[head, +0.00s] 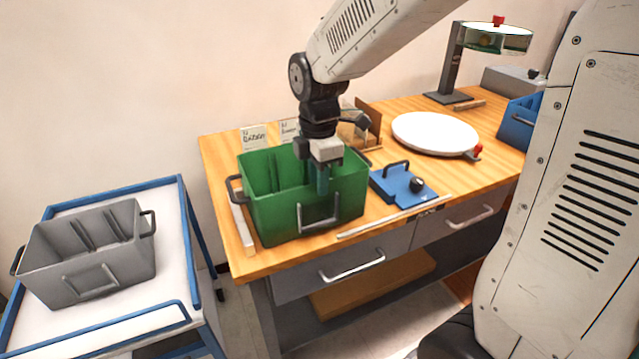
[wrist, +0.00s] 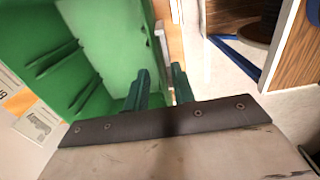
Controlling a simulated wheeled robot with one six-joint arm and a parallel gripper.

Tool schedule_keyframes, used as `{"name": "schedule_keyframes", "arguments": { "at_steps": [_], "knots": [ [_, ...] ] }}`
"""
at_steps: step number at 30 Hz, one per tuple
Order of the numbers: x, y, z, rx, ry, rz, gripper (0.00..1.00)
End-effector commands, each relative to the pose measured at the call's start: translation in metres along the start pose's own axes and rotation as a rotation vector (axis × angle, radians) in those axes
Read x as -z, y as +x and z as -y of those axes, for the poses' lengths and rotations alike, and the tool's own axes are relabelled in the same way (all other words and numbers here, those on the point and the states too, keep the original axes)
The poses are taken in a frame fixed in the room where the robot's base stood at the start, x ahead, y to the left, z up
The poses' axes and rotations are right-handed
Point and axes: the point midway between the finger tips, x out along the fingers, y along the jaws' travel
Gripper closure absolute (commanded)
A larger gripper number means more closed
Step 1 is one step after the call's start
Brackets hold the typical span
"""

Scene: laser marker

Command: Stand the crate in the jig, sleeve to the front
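A green crate (head: 270,212) stands upright and empty on the wooden workbench's left part. A metal frame (head: 318,217), possibly the sleeve, is on its front face; a dark handle (head: 235,189) is on its left end. My gripper (head: 322,192) points down at the front wall. In the wrist view, the green crate (wrist: 110,45) fills the left, and my gripper's dark green fingers (wrist: 160,90) are on either side of its rim. Whether they press on it is unclear. A pale strip (head: 243,230) lies left of the crate; I cannot tell whether it belongs to the jig.
A grey crate (head: 85,265) sits on a blue-framed cart (head: 170,225) at left. Behind are a white round plate (head: 435,133), label cards (head: 253,137) and a lamp-like stand (head: 452,65).

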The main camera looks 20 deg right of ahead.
Motion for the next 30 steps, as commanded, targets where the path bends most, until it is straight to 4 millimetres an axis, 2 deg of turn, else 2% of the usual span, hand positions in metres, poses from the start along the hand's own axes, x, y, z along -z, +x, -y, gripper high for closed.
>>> {"name": "schedule_keyframes", "arguments": {
  "at_steps": [6, 12, 16, 22, 26, 30],
  "knots": [
    [0.0, -0.049, -0.001, -0.006, 0.0, 0.0, 0.75],
    [0.0, -0.086, 0.0, -0.004, 0.0, 0.0, 0.75],
    [0.0, -0.099, 0.0, -0.002, 0.0, 0.0, 0.75],
    [-0.001, -0.106, 0.004, -0.002, 0.019, 0.0, 0.75],
    [-0.006, -0.113, 0.031, -0.019, 0.189, -0.003, 0.75],
    [-0.016, -0.118, 0.09, -0.048, 0.571, -0.015, 0.75]
  ]
}}
